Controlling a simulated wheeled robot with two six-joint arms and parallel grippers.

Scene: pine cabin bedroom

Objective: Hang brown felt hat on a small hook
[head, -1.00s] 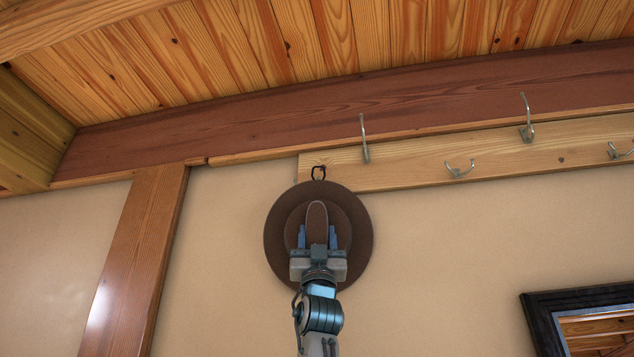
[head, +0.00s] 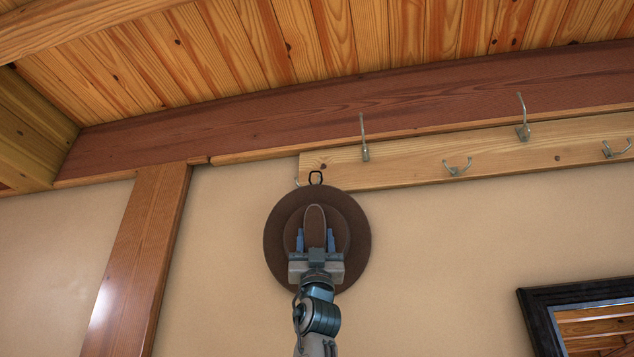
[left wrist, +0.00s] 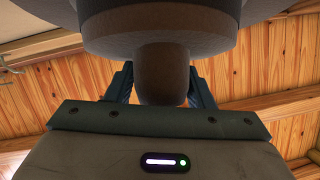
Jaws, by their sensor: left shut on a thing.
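The brown felt hat (head: 278,240) faces flat toward the wall, with a dark loop (head: 315,177) upright at its top. My left gripper (head: 316,238) is shut on the hat's crown, one finger on each side. The left wrist view shows the crown (left wrist: 162,80) between the fingers, with the brim above it. The loop is at the lower edge of the rail's left end. A small metal hook (head: 297,182) shows partly just left of the loop; the rest is hidden. I cannot tell whether loop and hook touch. My right gripper is not in view.
The pale wooden rail (head: 400,162) carries more small double hooks (head: 457,167) and tall hooks (head: 364,138) to the right. A dark-framed mirror (head: 535,318) hangs at lower right. A wooden post (head: 140,260) stands left. The wall between is bare.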

